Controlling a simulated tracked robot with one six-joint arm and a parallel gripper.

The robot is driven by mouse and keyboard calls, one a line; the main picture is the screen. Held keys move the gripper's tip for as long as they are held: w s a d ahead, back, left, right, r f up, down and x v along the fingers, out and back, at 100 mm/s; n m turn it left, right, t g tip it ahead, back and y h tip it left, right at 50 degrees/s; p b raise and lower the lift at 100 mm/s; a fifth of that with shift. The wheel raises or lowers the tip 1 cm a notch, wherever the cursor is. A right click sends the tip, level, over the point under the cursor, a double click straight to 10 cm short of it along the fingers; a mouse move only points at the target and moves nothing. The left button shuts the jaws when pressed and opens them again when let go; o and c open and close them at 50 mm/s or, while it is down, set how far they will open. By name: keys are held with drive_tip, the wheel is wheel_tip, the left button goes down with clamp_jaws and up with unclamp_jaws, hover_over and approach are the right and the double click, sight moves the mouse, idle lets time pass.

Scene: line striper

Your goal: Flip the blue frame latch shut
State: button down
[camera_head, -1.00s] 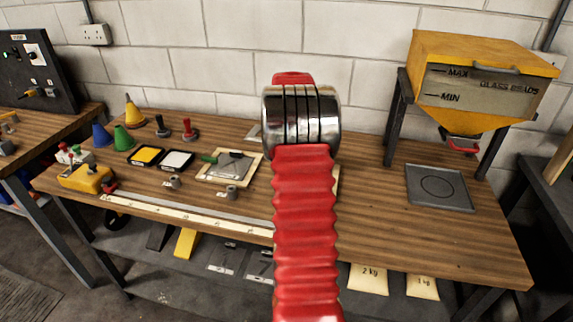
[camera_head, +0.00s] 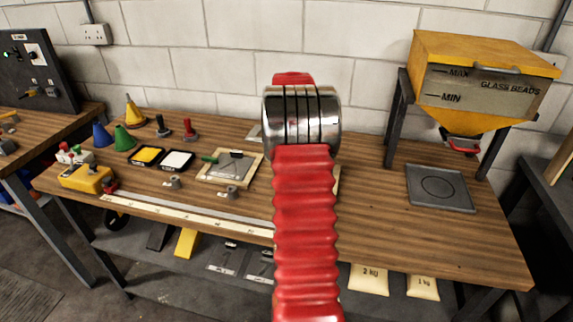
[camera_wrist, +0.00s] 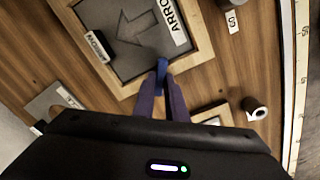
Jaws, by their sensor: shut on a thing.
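In the wrist view, my gripper (camera_wrist: 163,84) is shut on the blue latch (camera_wrist: 162,65), a small blue piece at the edge of a wooden frame (camera_wrist: 200,53). Only the top of the latch shows between the fingertips. The frame holds a dark grey plate (camera_wrist: 130,64) with an arrow outline and an ARROW label. I cannot tell whether the latch lies fully over the plate. In the head view, my red arm hides my gripper and the latch.
A grey cylinder (camera_wrist: 254,107) stands beside the frame. In the head view, a ruler strip (camera_head: 190,216) runs along the bench front, and a bead hopper (camera_head: 480,85) stands at right above a grey tray (camera_head: 440,200).

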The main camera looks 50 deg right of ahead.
drive_tip(key=n, duration=0.4)
drive_tip(key=shift+a+n, duration=0.1)
drive_tip(key=shift+n, duration=0.2)
drive_tip(key=shift+s+n, duration=0.1)
drive_tip(key=shift+n, duration=1.1)
drive_tip(key=c, duration=1.8)
unclamp_jaws()
drive_tip(key=shift+r, duration=0.15)
wheel_tip(320, 180, up, 14)
drive_tip(key=shift+f, duration=0.25)
